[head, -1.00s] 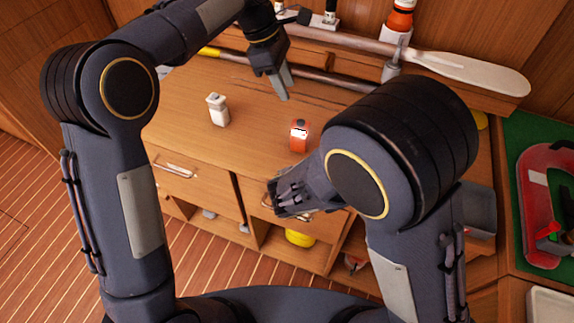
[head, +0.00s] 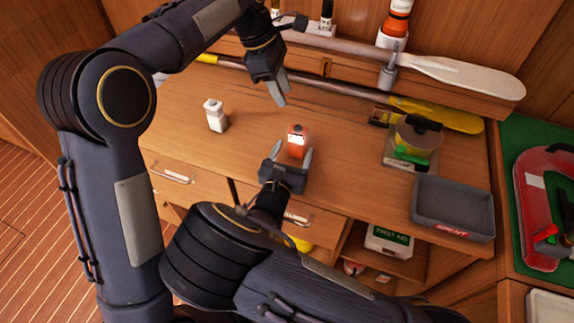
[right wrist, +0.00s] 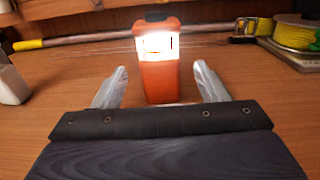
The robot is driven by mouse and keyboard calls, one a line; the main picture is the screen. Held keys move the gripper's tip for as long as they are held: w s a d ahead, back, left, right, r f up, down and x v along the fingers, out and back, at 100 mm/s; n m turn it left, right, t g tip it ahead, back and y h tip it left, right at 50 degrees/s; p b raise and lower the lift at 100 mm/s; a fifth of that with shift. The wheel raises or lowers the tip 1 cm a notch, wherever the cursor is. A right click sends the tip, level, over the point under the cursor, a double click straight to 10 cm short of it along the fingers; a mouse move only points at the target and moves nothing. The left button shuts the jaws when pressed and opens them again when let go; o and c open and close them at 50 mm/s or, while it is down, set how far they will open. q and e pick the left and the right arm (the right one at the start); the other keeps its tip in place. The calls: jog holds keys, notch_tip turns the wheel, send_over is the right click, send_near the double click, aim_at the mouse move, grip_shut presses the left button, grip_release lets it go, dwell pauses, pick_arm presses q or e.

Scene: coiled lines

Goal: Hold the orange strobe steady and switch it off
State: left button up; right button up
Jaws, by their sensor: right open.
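The orange strobe (head: 297,146) stands upright on the wooden counter, its lamp band glowing bright white and a dark cap on top. It also shows in the right wrist view (right wrist: 158,75), straight ahead between the fingertips. My right gripper (head: 292,151) is open low at the strobe's near side, one finger toward each side, with gaps in the right wrist view (right wrist: 160,76). I cannot tell how far the fingers reach alongside it. My left gripper (head: 276,98) hangs above the counter, behind and left of the strobe, holding nothing visible; its finger gap is unclear.
A white bottle (head: 215,115) stands left of the strobe. A grey tray (head: 452,208) and a reel of line (head: 418,137) are at the right. Paddles (head: 440,112) lie along the back. The counter around the strobe is clear.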

aim_at(300, 137)
jog(key=x, duration=0.5)
jog(key=shift+w+d, duration=0.1)
jog(key=shift+w, duration=0.2)
jog(key=shift+c, duration=0.2)
jog(key=c, duration=1)
pick_arm(q)
jog(key=shift+c, duration=0.6)
pick_arm(e)
jog(key=shift+c, duration=0.3)
pick_arm(q)
grip_shut()
jog(key=shift+d, duration=0.1)
